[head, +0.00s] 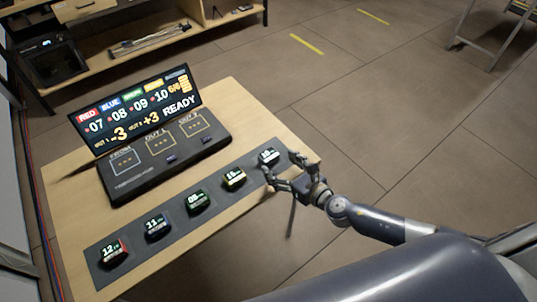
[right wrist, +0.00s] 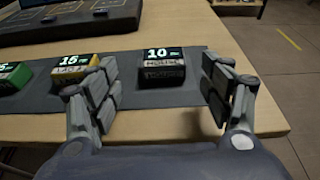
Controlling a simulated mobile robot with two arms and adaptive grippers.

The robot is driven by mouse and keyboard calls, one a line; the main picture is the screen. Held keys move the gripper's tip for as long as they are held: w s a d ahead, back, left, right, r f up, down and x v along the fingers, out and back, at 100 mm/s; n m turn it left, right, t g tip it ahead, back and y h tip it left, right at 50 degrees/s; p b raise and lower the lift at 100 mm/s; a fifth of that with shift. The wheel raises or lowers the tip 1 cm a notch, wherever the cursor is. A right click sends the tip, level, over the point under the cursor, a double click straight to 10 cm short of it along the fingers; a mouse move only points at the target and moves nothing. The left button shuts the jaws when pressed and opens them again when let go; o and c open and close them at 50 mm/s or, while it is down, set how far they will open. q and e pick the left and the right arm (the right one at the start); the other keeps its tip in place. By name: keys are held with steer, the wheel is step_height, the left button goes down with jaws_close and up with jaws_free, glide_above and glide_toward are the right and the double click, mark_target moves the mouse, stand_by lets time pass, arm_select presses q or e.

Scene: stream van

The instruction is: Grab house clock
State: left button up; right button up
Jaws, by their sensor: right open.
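The house clock (head: 268,156) is a small dark block with a lit face at the far right end of a grey mat. In the right wrist view the house clock (right wrist: 162,66) shows "10" above a label that seems to read HOUSE. My right gripper (head: 281,166) is open at the mat's right end, close to the clock. In the right wrist view its fingers (right wrist: 160,88) stand on either side of the clock, with gaps on both sides, and the clock is ahead between them. My left gripper is not in view.
Several similar clocks stand in a row on the grey mat (head: 138,259); the yellow-labelled one (head: 233,178) is nearest, close to my left finger in the wrist view. A black scoreboard console (head: 140,125) stands behind on the wooden table (head: 235,100). Open floor lies right.

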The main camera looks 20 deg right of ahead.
mark_target(270, 156)
steer(key=shift+w+a+f, duration=0.1)
steer(key=shift+w+f, duration=0.1)
steer(key=shift+w, duration=0.5)
steer(key=x, duration=0.4)
steer(key=shift+w, duration=0.15)
steer(key=shift+w+f, duration=0.1)
steer(key=c, duration=0.3)
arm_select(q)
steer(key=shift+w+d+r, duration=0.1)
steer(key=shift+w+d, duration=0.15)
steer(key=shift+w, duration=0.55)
arm_select(e)
steer(key=c, duration=0.9)
